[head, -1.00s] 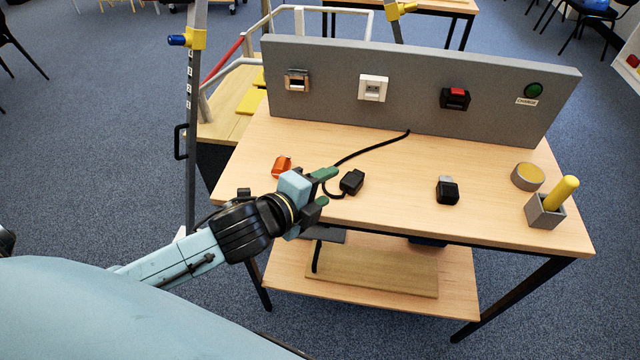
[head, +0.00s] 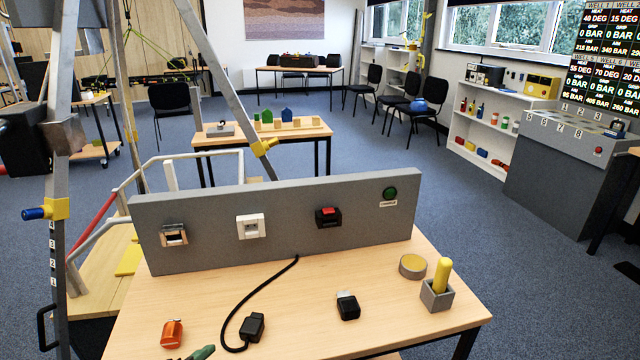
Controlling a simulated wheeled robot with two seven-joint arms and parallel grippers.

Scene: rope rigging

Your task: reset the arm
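The fingertip is between an orange plug-like piece (head: 172,333) and a black plug (head: 252,326) with a black cable (head: 262,285). Both lie on the table. My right gripper is not in view.
A grey panel (head: 285,242) with sockets and a green button stands along the table's back. A black connector (head: 348,306), a round tan disc (head: 412,266) and a grey holder (head: 437,295) with a yellow stick stand right. A metal frame (head: 62,150) rises at left.

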